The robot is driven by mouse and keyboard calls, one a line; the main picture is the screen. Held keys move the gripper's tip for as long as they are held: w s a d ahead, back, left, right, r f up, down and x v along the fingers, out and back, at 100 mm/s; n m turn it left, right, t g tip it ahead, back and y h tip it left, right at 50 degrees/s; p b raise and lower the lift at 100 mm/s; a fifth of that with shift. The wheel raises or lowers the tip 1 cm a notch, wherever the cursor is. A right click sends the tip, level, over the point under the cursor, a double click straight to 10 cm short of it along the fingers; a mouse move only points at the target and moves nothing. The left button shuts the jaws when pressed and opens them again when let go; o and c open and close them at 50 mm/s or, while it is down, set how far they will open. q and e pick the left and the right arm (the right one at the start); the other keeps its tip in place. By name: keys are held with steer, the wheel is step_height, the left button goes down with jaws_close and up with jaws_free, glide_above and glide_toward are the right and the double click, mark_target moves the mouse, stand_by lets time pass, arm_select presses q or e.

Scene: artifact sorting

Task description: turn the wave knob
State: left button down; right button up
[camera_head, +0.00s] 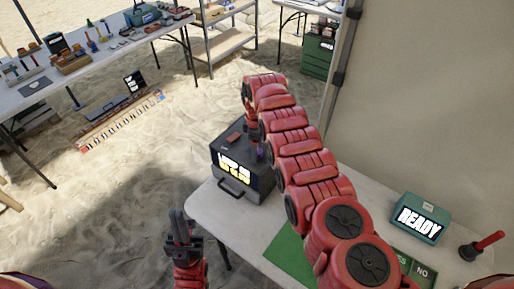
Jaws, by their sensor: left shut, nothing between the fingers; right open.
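A dark box-shaped device (228,188) with a lit yellow-and-white display and a front handle stands on the white table's left end. I cannot clearly make out the wave knob; a small purplish part shows at the device's right side, beside my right gripper. My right arm reaches across the table to the device. My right gripper (257,140) points down at its right upper edge, open, partly hidden by my arm; contact cannot be told. My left gripper (180,228) is shut and empty, in front of the table's left edge.
A green mat (288,256) and a YES/NO panel (421,271) lie near the front. A beige wall (420,100) rises behind. Sand lies left.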

jaws_close()
steer(key=shift+m, duration=0.3)
steer(key=m+b, duration=0.2)
steer(key=shift+f+m, duration=0.15)
steer(key=shift+m, duration=0.15)
steer(key=m+b, duration=0.6)
steer(key=shift+m+b, duration=1.55)
steer(key=shift+m, duration=0.85)
steer(key=shift+r, duration=0.2)
jaws_free()
